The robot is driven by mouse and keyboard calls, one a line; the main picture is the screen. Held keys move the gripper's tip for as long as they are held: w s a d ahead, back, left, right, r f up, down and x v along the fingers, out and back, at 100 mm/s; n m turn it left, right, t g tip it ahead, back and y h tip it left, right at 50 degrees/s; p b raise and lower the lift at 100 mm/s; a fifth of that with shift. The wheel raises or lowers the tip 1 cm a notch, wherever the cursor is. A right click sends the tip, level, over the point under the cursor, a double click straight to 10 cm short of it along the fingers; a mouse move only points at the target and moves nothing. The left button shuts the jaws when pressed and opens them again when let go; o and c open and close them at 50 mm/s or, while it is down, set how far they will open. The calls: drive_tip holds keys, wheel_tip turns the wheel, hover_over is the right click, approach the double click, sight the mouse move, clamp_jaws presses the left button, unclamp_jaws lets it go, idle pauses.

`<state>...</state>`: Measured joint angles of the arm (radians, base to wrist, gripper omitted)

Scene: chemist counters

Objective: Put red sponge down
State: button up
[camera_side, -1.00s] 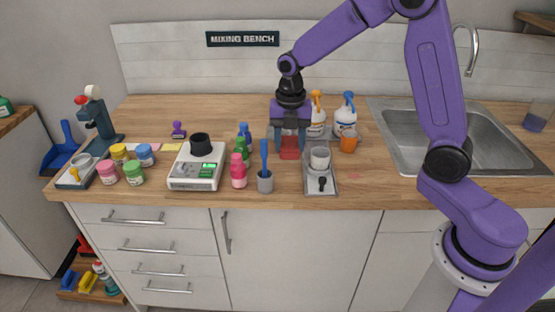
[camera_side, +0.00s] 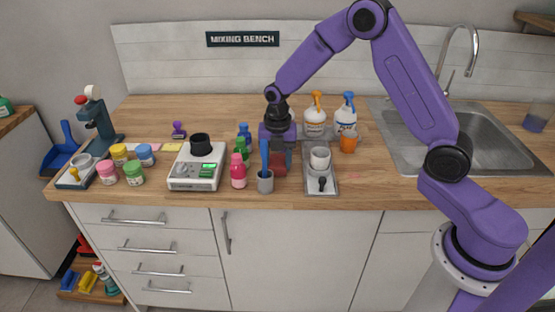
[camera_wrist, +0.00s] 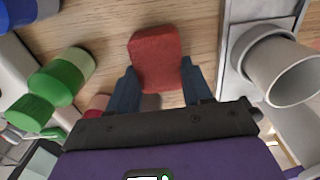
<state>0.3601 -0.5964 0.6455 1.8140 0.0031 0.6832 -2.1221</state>
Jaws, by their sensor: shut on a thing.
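The red sponge (camera_wrist: 156,58) is between the two blue fingers of my gripper (camera_wrist: 160,85) in the wrist view, with bare wooden counter around it. In the side view the sponge (camera_side: 278,168) is low at the counter, between the bottles and the grey tray. My gripper (camera_side: 278,152) points down and is shut on it. I cannot tell whether the sponge's underside touches the counter.
Spray bottles (camera_side: 315,122) stand behind.

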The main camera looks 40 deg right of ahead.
sight(277, 163)
drive_tip(key=shift+f, duration=0.1)
drive_tip(key=o, duration=1.1)
wheel_tip(277, 163, up, 12)
